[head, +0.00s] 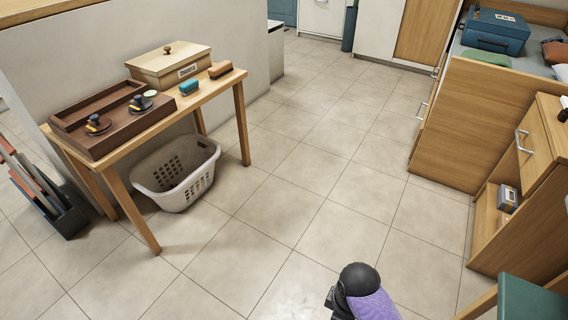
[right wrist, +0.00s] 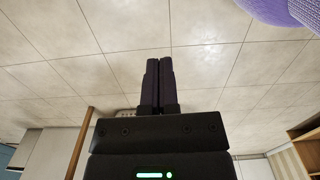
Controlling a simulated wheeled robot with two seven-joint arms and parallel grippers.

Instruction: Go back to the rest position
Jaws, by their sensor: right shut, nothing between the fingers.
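My right gripper (right wrist: 158,65) shows in the right wrist view. Its two dark fingers are pressed together with nothing between them, and open tiled floor lies behind them. No object touches it. In the head view neither gripper shows; only a black and purple part of my own body is at the bottom, right of the middle. My left gripper is in neither view.
A wooden table (head: 213,93) at left holds a brown tray (head: 115,137), a lidded box (head: 160,72) and small brushes. A white basket (head: 178,197) stands under it. A wooden cabinet (head: 458,135) is at right. The tiled floor (head: 300,160) between is clear.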

